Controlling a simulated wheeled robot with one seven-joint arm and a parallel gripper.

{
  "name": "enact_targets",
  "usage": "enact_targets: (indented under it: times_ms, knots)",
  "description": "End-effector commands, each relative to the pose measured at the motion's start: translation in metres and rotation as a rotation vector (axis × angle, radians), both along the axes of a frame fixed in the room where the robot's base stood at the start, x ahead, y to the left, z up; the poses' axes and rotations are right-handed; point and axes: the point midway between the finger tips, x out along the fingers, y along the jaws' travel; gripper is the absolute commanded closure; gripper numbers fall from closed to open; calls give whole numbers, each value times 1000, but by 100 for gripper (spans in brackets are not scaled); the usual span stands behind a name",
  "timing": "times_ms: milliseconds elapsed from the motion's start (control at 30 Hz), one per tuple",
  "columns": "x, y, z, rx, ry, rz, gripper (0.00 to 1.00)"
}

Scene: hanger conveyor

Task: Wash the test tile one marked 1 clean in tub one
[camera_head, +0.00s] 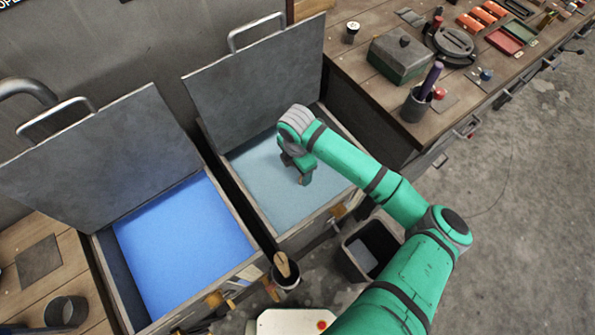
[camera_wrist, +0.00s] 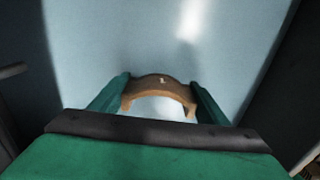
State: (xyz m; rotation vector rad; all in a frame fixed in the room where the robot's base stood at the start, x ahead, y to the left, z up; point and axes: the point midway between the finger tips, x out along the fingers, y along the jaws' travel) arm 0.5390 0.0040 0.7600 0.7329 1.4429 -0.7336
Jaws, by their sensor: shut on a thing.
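The test tile (camera_wrist: 161,83) is a brown curved piece with a pale mark like a 1 on its top, seen in the wrist view. My gripper (camera_wrist: 158,92) is shut on it, one green finger at each side. In the head view my gripper (camera_head: 303,177) points down inside the right tub (camera_head: 318,226), over or at its pale blue-grey liquid. The tile is hidden there, and I cannot tell whether it touches the liquid. The left tub (camera_head: 102,262) holds bright blue liquid. I see no number on either tub.
Raised lids (camera_head: 100,155) stand behind both tubs. A dark bin (camera_head: 370,250) and a pot with a brush (camera_head: 285,272) stand on the floor side. A wooden bench (camera_head: 440,110) with a grey-green box and tools is at upper right. Clear floor lies at right.

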Motion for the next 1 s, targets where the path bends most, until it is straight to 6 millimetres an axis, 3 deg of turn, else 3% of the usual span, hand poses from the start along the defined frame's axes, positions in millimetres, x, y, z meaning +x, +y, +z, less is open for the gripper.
enact_targets:
  times_ms: [1000]
  knots:
    - [0, -2, 85, 0, 0, -3, 60]
